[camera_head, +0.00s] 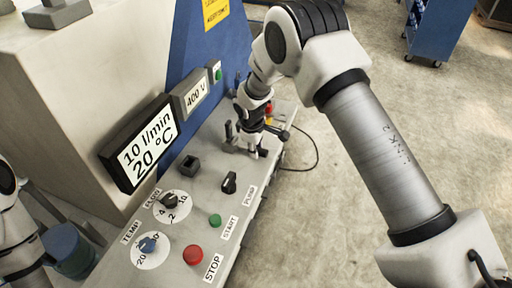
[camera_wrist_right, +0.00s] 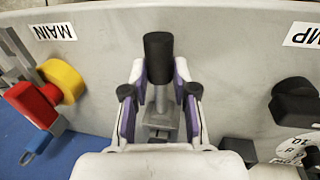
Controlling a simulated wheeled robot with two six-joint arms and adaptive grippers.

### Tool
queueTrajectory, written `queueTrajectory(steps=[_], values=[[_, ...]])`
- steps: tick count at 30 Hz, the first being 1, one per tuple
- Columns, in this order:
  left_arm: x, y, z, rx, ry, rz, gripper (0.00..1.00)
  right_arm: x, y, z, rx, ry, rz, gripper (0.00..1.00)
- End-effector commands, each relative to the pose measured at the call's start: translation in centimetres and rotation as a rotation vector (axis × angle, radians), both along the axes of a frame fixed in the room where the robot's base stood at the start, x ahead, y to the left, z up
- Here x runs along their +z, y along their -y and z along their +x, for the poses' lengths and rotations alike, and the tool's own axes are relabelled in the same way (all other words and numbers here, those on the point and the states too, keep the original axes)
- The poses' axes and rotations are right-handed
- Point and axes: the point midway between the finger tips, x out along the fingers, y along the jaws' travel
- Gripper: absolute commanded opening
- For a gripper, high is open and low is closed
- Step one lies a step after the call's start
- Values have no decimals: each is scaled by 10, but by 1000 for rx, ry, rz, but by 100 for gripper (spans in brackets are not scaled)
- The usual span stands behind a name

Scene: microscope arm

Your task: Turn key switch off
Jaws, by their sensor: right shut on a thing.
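My right gripper (camera_head: 257,143) reaches down to the far end of the grey control panel (camera_head: 205,222). In the right wrist view its purple-padded fingers (camera_wrist_right: 159,98) are shut around a grey handle with a black rounded end (camera_wrist_right: 158,58). The black end sticks out beyond the fingers and also shows in the head view (camera_head: 283,134). The pictures do not make clear whether this is the key switch; its base is hidden. A red and yellow switch (camera_wrist_right: 52,90) stands beside the gripper, near the MAIN label (camera_wrist_right: 53,31). My left gripper is out of view.
Nearer on the panel are a black pump knob (camera_head: 229,182), green start button (camera_head: 214,220), red stop button (camera_head: 192,255), flow dial (camera_head: 170,201) and blue temperature dial (camera_head: 148,244). A display (camera_head: 146,147) stands behind them. Open floor lies right of the panel.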

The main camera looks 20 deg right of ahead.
Motion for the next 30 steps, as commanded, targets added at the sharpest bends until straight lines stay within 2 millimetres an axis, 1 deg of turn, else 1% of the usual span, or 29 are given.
queueTrajectory(steps=[1,9,10,11,12,20,23,26,30], values=[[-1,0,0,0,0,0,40,-6,0,-6,-5,-19,0,0],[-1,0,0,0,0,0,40,-7,0,-7,-5,-19,1,0],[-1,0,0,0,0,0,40,-7,0,-6,-5,-19,1,34],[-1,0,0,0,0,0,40,-7,0,-6,-5,-19,0,45],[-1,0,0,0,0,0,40,-6,0,-6,-5,-17,0,52],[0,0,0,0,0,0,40,-3,0,-3,-3,-9,0,52],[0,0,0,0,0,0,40,3,-1,-3,-3,-7,0,52],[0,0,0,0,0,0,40,19,-3,-5,-2,-6,0,52],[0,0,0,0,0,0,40,55,-8,-9,-3,-5,0,52]])
